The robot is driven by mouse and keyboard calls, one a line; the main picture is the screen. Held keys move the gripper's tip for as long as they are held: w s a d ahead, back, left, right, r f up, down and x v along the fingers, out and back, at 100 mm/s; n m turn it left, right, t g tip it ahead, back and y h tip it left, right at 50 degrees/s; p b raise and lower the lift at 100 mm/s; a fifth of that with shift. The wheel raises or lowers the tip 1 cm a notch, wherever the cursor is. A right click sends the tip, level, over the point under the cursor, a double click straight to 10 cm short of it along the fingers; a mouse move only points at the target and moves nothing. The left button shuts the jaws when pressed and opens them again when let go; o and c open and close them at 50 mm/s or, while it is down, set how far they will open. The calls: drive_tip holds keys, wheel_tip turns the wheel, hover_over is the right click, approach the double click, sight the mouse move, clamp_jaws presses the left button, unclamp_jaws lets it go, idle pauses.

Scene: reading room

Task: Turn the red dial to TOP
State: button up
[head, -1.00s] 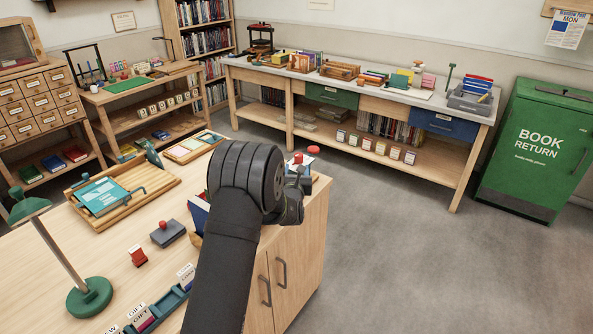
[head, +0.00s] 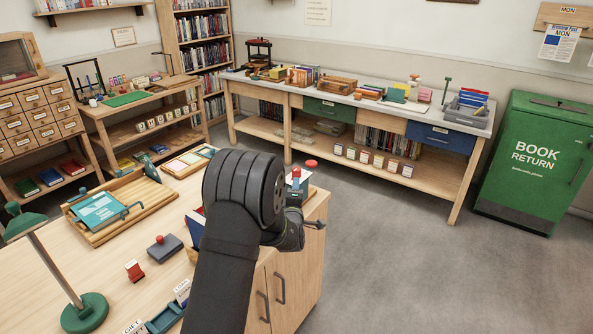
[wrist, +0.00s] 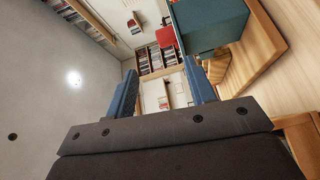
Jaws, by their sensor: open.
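A round red piece (head: 311,163), which may be the red dial, shows at the far right corner of the near wooden counter, just past my arm. No TOP mark can be read. My gripper is mostly hidden behind my dark forearm and wrist in the head view. In the wrist view my gripper (wrist: 162,70) has its two blue fingers apart with nothing between them. A red block-like piece (wrist: 165,38) lies beyond the fingers, beside a large teal block (wrist: 208,25); I cannot tell if it is the dial.
The near counter (head: 110,260) holds a tray (head: 150,205), a grey stamp pad (head: 166,248), a red stamp (head: 134,271) and a green lamp (head: 85,313). A green book return bin (head: 540,155) stands right. The floor (head: 400,265) between is open.

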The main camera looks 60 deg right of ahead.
sight(296, 171)
drive_tip(key=w+d+m, duration=0.2)
drive_tip(key=d+m, duration=0.1)
drive_tip(key=m, duration=0.2)
drive_tip(key=w+d+m, duration=0.2)
drive_tip(key=d+m, duration=0.2)
drive_tip(key=m, duration=0.2)
drive_tip(key=w+d+m, duration=0.3)
drive_tip(key=d+m, duration=0.1)
drive_tip(key=m, duration=0.1)
drive_tip(key=shift+d+r+m, duration=0.15)
drive_tip(key=shift+m, duration=0.15)
idle(0.4)
drive_tip(key=c, duration=0.9)
